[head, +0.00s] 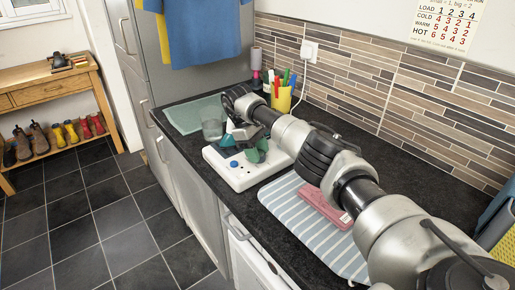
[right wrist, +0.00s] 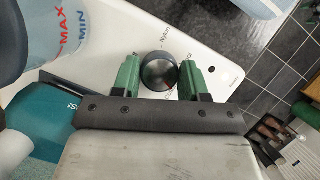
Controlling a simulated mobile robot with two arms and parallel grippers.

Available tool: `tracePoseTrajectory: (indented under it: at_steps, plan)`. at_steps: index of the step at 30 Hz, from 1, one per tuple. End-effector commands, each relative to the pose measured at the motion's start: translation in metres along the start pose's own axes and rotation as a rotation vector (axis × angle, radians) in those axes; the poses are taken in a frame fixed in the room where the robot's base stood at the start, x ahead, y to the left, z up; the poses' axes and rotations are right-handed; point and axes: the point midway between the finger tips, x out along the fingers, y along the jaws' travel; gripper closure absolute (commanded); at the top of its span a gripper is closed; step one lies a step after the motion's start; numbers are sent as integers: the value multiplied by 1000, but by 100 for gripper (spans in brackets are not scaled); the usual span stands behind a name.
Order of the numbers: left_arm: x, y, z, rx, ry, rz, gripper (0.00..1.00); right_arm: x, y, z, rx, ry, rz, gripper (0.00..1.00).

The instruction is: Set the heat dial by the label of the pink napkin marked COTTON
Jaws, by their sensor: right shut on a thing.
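The dark round heat dial (right wrist: 158,72) sits on a white base, with "Nylon" printed beside it. In the right wrist view the two green fingers of my right gripper (right wrist: 160,77) are on either side of it, shut on it. The dial's pointer setting is not readable. The folded pink napkin (head: 325,206) lies on a striped mat, a small white label at its edge, too small to read. My left gripper is not in view.
The striped mat (head: 298,222) covers the front worktop. A number chart (head: 447,25) hangs on the wall.

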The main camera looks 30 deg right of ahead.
Motion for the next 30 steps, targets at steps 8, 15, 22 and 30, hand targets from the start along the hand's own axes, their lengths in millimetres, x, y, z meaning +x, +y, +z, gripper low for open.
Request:
tracePoseTrajectory:
  at_steps: [8,15,22,30]
  plan:
    - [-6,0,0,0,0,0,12,0,0,0,95,0,-41,80]
    - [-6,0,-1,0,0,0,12,1,0,-1,121,0,-51,80]
    - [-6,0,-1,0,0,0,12,1,0,0,123,0,-52,80]
    - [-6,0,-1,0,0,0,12,1,0,0,122,0,-51,33]
